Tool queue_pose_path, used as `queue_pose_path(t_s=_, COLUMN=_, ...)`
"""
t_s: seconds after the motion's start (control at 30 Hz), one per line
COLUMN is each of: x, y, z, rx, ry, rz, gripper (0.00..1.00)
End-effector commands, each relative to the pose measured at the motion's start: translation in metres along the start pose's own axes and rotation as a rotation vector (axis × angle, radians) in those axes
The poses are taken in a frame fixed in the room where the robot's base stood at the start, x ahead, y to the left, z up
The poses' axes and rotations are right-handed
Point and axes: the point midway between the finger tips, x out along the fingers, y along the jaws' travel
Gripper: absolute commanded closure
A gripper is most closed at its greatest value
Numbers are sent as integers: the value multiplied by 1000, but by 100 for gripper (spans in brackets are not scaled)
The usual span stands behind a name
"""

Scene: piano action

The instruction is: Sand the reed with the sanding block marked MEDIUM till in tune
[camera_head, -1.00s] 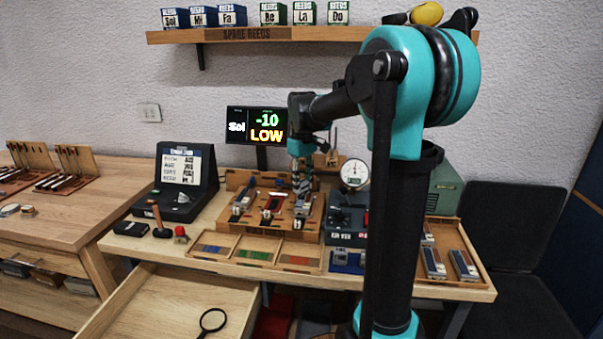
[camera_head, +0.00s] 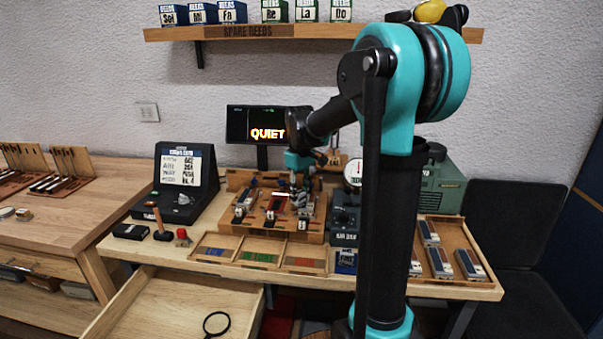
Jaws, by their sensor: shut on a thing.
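My gripper (camera_head: 299,187) is low over the right part of the wooden reed stand (camera_head: 268,235). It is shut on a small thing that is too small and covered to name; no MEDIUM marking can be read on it. Reed pieces stand on the slope: one at left (camera_head: 244,203), a red one in the middle (camera_head: 274,207), and one at right (camera_head: 304,212) just under my gripper. I cannot tell whether the held thing touches a reed. The tuner screen (camera_head: 267,132) reads QUIET in orange.
A shallow tray (camera_head: 258,268) with blue, green and red patches lies in front of the stand. A dial gauge (camera_head: 353,172) stands to the right, a black case (camera_head: 184,179) to the left. The open drawer (camera_head: 166,312) holds a magnifier (camera_head: 216,323). A reed tray (camera_head: 462,241) is at right.

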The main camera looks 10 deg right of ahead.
Motion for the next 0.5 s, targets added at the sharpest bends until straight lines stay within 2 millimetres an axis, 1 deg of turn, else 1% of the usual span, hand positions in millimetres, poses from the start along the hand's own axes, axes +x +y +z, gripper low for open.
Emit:
queue_pose_path(t_s=0.2, x=5, y=1, z=5, rx=-1, ry=0, rz=0, gripper=95)
queue_pose_path(t_s=0.23, x=2, y=1, z=6, rx=-2, ry=0, rz=0, gripper=95)
queue_pose_path(t_s=0.4, x=3, y=1, z=10, rx=-4, ry=0, rz=0, gripper=95)
queue_pose_path(t_s=0.5, x=3, y=1, z=6, rx=-4, ry=0, rz=0, gripper=95)
